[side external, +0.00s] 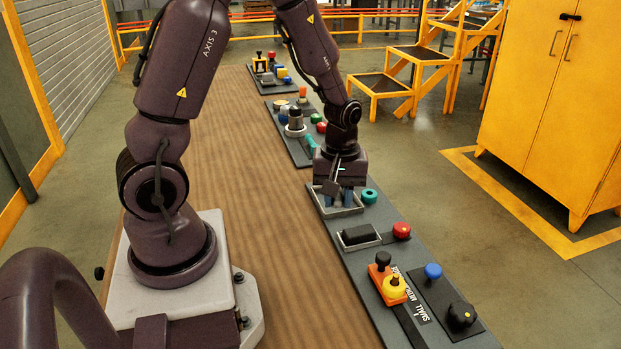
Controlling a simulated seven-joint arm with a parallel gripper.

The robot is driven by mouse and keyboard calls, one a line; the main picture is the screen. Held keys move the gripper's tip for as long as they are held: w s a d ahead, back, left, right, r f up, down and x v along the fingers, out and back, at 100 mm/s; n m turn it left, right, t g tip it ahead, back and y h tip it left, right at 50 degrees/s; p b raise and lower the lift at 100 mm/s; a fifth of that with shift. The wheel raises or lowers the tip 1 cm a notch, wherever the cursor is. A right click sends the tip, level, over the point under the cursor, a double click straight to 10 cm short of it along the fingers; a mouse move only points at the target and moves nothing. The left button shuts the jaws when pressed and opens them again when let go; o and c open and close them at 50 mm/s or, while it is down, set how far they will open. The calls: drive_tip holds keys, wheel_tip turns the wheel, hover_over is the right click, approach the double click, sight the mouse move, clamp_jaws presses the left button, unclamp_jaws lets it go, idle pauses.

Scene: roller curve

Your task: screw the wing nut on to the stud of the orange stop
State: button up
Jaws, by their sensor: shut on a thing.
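My gripper (337,196) points down at the small grey tray (352,211) in the middle of the dark bench strip. No wing nut shows clearly anywhere. An orange block (377,270), likely the orange stop, sits nearer the camera on the strip, apart from my gripper. It carries a black knob (383,259) and a yellow knob (394,286). I cannot make out a bare stud on it.
A teal ring (370,195) stands right beside the tray. Nearer are a tray with a black block (357,234), a red knob (401,230), a blue knob (433,271) and a black knob (462,314). Several fittings fill the far panels. The brown tabletop (245,180) is clear.

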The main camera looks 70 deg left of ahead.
drive_tip(key=w+d+m, duration=0.3)
drive_tip(key=d+m, duration=0.1)
drive_tip(key=d, duration=0.3)
drive_tip(key=w+d+m, duration=0.2)
drive_tip(key=d+m, duration=0.1)
drive_tip(key=d, duration=0.5)
drive_tip(key=shift+m, duration=0.7)
drive_tip(key=shift+w+a+f, duration=0.1)
drive_tip(key=shift+w+f, duration=0.05)
drive_tip(key=shift+f, duration=1.3)
drive_tip(key=shift+w+f, duration=0.15)
drive_tip(key=shift+f, duration=1.25)
drive_tip(key=shift+f, duration=0.9)
